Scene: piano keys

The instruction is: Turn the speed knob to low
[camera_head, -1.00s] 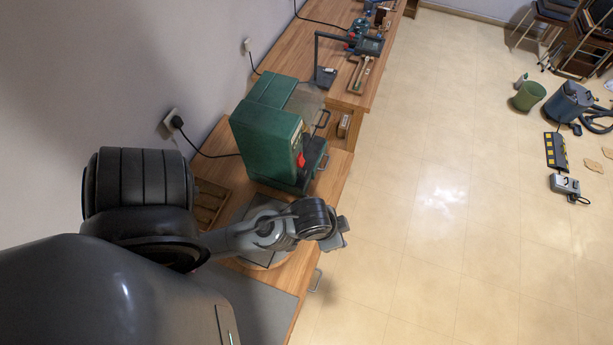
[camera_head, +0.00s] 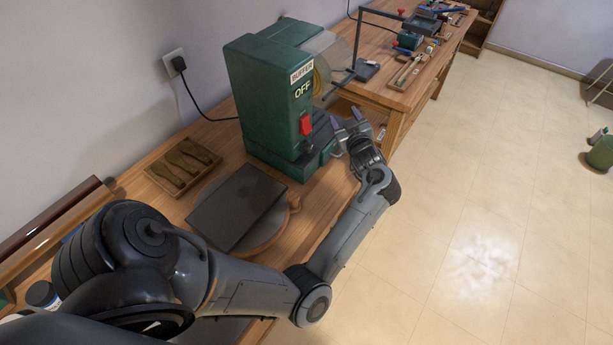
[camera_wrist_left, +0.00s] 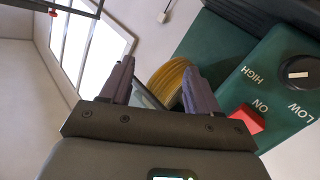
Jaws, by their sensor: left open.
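The green buffer machine (camera_head: 262,95) stands on the wooden bench with a red switch (camera_head: 305,124) on its front. The red switch also shows there (camera_wrist_left: 247,118), beside the ON label. My left gripper (camera_head: 346,116) is open and empty, just right of the machine's front. Its two purple fingers (camera_wrist_left: 157,78) are apart, and the knob lies to their right. My right gripper is not in view.
A yellow buffing wheel (camera_wrist_left: 169,82) is behind the fingers. A clear shield (camera_head: 327,60) juts from the machine. A dark slab (camera_head: 237,205) on a round board and a tray of brushes (camera_head: 182,165) lie nearer on the bench.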

